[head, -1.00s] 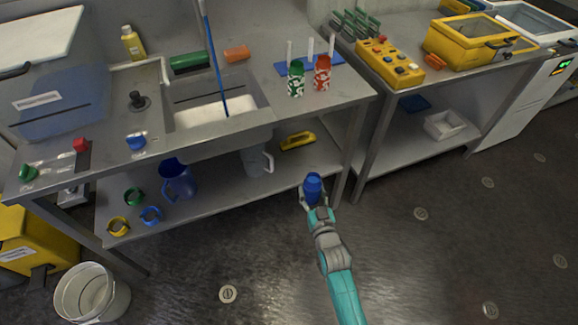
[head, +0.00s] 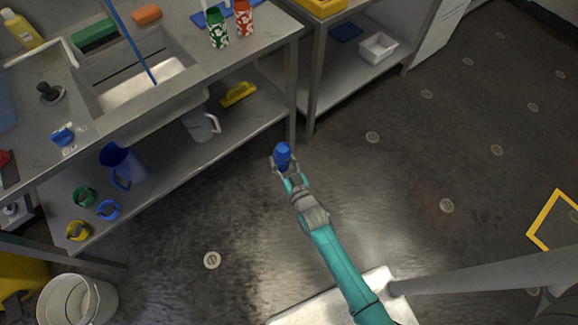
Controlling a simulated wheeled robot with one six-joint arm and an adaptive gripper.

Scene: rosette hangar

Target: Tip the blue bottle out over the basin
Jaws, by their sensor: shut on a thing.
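My gripper (head: 284,166) is shut on the blue bottle (head: 283,153) in the head view. It holds the bottle over the dark floor, in front of the bench and to the right of the basin. The basin (head: 112,58) is a grey sink set into the bench top at the upper left, with a pale, lit bottom. A blue stick stands in it and leans out past its rim. The bottle is apart from the basin and the bench. The view from above does not show clearly how far it is tilted.
On the bench, a green bottle (head: 217,28) and a red bottle (head: 243,17) stand right of the basin. A blue jug (head: 122,165) and a grey jug (head: 201,124) stand on the lower shelf. A white bucket (head: 77,300) stands at lower left.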

